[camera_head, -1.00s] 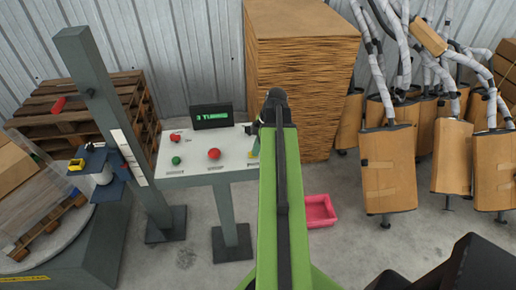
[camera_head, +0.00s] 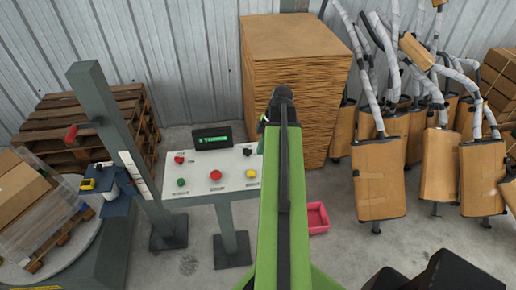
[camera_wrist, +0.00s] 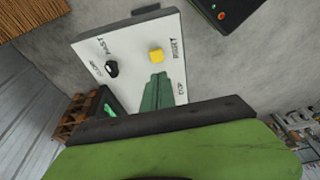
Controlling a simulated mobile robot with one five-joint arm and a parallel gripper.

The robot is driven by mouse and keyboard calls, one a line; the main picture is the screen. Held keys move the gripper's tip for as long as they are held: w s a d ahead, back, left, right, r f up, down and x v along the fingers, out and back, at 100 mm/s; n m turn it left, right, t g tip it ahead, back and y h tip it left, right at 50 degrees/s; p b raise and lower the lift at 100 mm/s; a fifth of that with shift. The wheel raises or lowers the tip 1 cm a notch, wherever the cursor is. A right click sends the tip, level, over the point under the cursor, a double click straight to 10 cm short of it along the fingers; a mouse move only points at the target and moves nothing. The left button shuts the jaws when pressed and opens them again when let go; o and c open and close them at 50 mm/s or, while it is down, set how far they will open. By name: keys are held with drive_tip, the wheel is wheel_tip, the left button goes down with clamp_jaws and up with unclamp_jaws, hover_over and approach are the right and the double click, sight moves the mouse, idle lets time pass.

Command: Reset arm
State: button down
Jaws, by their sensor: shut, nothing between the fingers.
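My green arm reaches forward in the head view, its black end joint beside the right side of the control panel (camera_head: 200,185). In the wrist view my gripper (camera_wrist: 157,84) shows as green fingers shut together, empty, over the white panel face (camera_wrist: 128,42). A yellow button (camera_wrist: 156,55) lies just beyond the fingertips, and a black knob (camera_wrist: 111,69) is to their left. In the head view the panel has a red button (camera_head: 215,175), a green button (camera_head: 180,182) and the yellow button (camera_head: 251,173). I cannot tell whether the fingers touch the panel.
A grey post (camera_head: 122,150) stands left of the panel. A cardboard stack (camera_head: 300,90) is behind my arm. A pink bin (camera_head: 318,217) is on the floor. Pallets (camera_head: 85,115) stand at the left.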

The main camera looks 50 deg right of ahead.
drive_tip(key=shift+f, duration=0.1)
idle(0.3)
drive_tip(key=w+a+f+n+b, duration=0.1)
drive_tip(key=w+a+f+b, duration=0.1)
drive_tip(key=w+a, duration=0.2)
drive_tip(key=w+a+f+n+g+b, duration=0.1)
drive_tip(key=w+a+f+n+b, duration=0.1)
drive_tip(key=a, duration=0.9)
drive_tip(key=w+a+f+n+b, duration=0.2)
drive_tip(key=w+a+f+b, duration=0.1)
drive_tip(key=w+a, duration=0.4)
drive_tip(key=shift+w+a+f+g, duration=0.1)
drive_tip(key=shift+a+f+g, duration=0.15)
drive_tip(key=shift+a, duration=0.5)
drive_tip(key=a+f+m+h+b, duration=0.1)
drive_tip(key=a+f+m+b, duration=0.1)
drive_tip(key=a+m, duration=0.5)
drive_tip(key=a+f+m+h+b, duration=0.1)
drive_tip(key=a+f+m+b, duration=0.1)
drive_tip(key=a+m, duration=0.6)
drive_tip(key=a, duration=0.2)
drive_tip(key=shift+s+a+f, duration=0.2)
drive_tip(key=shift+a+f, duration=0.1)
drive_tip(key=shift+a, duration=0.05)
drive_tip(key=shift+g, duration=0.25)
